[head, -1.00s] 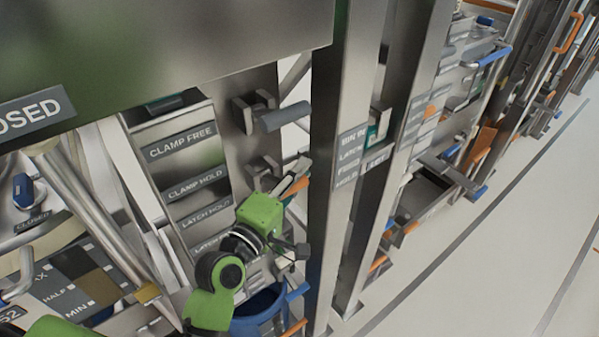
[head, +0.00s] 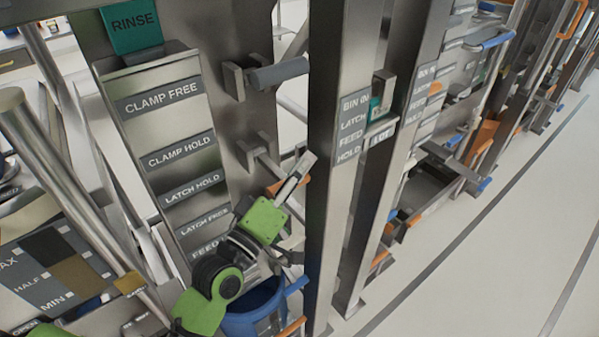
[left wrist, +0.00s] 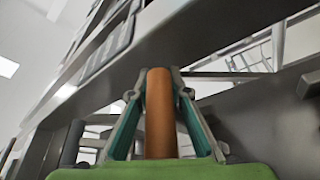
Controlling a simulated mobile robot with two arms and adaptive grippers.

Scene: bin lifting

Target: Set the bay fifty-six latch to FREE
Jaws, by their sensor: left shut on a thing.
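The orange latch handle (left wrist: 159,110) stands between the two fingers of my left gripper (left wrist: 160,85) in the left wrist view, and the fingers are shut on it. In the head view my left gripper (head: 294,180) is at the metal post, below a grey-handled lever (head: 278,74); only a bit of orange shows beside its fingers. A label board (head: 165,125) to its left reads CLAMP FREE, CLAMP HOLD, LATCH HOLD (head: 192,188) and LATCH FREE (head: 205,222), with a FEED label lowest. I cannot tell which label the latch matches. My right gripper is not in view.
A tall steel upright (head: 335,200) stands close to the right of my left gripper. A blue round container (head: 255,310) is below it. A green RINSE sign (head: 132,28) is above the board. The floor (head: 500,240) at right is clear.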

